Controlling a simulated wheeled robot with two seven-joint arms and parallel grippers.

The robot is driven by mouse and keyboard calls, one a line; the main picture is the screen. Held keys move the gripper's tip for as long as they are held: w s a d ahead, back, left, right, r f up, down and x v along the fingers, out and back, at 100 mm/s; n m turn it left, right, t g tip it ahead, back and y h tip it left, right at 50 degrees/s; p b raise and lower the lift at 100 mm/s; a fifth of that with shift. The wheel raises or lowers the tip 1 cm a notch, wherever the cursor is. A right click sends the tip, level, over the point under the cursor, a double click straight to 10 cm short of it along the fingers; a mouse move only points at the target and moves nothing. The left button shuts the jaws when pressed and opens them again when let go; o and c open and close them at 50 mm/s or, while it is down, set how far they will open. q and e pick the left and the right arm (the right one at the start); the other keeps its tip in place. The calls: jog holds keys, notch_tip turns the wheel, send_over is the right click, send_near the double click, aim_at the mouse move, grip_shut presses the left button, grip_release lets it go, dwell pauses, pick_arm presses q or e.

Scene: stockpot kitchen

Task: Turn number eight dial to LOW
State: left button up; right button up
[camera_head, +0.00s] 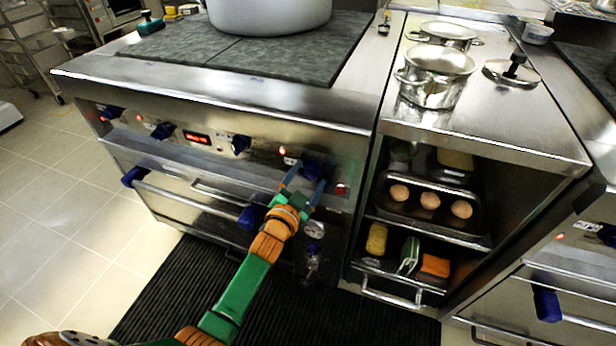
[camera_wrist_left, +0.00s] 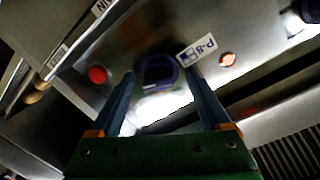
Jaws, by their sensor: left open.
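The number eight dial is a dark blue knob (camera_head: 315,168) at the right end of the stove's steel front panel. In the left wrist view the dial (camera_wrist_left: 159,70) shows with a white tag reading P-8 (camera_wrist_left: 197,46) beside it. My left gripper (camera_head: 305,181) is open in front of this dial. In the left wrist view its two fingers (camera_wrist_left: 160,88) stand on either side of the dial, with gaps visible between them and it. I cannot tell the dial's setting; no LOW mark is legible. My right gripper is not in view.
Other blue dials (camera_head: 241,144) sit farther left on the panel. The oven handle (camera_head: 190,200) runs below. An open shelf unit (camera_head: 480,140) stands right of the stove.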

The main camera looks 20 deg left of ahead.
pick_arm(q)
jog(key=s+p, duration=0.1)
jog(key=s, duration=0.5)
jog(key=shift+s+a+r+p, duration=0.2)
jog(key=shift+s+r+p, duration=0.1)
jog(key=shift+s+r, duration=0.05)
jog(key=s+f+n+g, duration=0.1)
jog(key=s+f+g, duration=0.15)
jog(key=f, duration=0.45)
jog(key=s+f+g, duration=0.2)
jog(key=s+f, duration=0.1)
jog(key=f, duration=0.5)
jog(key=s+f+n+g, duration=0.2)
jog(key=s+f+g, duration=0.5)
jog(key=s+f, duration=0.9)
jog(key=s+a+f+n+g+y, duration=0.1)
jog(key=s+f+g, duration=0.1)
jog(key=s, duration=0.6)
jog(key=s+a+f+g, duration=0.2)
jog(key=s+f, duration=0.1)
jog(key=s, duration=0.5)
notch_tip(320, 180, up, 16)
jog(key=p, duration=1.6)
jog(key=shift+s+d+r+n, duration=0.15)
jog(key=shift+s+n, duration=0.15)
jog(key=shift+s, duration=0.15)
